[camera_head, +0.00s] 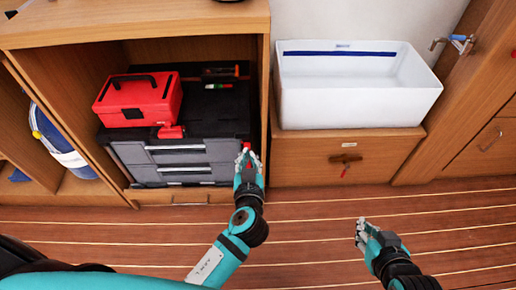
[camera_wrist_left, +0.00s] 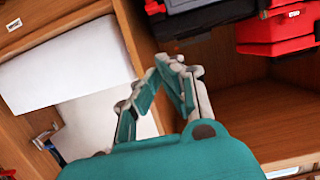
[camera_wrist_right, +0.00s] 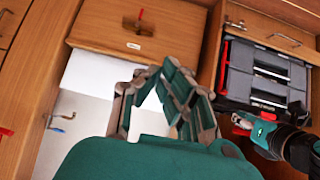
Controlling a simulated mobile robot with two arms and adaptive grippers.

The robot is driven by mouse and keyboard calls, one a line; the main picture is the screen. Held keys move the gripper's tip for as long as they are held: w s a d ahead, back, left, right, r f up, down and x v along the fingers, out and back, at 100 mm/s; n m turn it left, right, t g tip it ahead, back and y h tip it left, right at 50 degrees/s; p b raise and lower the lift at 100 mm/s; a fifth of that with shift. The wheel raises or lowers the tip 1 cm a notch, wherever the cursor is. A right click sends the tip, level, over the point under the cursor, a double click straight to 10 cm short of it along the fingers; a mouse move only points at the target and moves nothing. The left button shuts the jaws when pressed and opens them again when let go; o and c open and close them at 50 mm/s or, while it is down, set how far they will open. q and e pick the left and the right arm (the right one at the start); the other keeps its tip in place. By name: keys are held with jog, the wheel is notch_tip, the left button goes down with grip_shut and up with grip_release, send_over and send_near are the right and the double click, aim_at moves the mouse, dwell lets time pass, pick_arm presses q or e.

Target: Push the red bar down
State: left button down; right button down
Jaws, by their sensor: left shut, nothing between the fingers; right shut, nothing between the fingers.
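A small red piece (camera_head: 246,146) shows at the tips of my left gripper (camera_head: 248,160), by the right edge of the black and grey tool case; I cannot tell if they touch. Another small red piece (camera_head: 345,173) hangs at a brown latch on the drawer under the white basin, and it also shows in the right wrist view (camera_wrist_right: 141,14). I cannot tell which is the red bar. My left gripper is shut and empty, also in the left wrist view (camera_wrist_left: 172,68). My right gripper (camera_head: 362,230) is shut and empty above the floor, apart from everything.
The tool case (camera_head: 185,152) stands in a wooden cabinet with a red toolbox (camera_head: 138,100) on it. The white basin (camera_head: 355,92) sits on the drawer unit (camera_head: 300,165). A tap (camera_head: 458,42) is at the right. The floor (camera_head: 440,215) around my right gripper is clear.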

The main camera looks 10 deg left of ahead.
pick_arm(q)
jog(key=shift+r, duration=0.2)
pick_arm(e)
jog(key=shift+r, duration=0.15)
pick_arm(q)
jog(key=shift+w, duration=0.15)
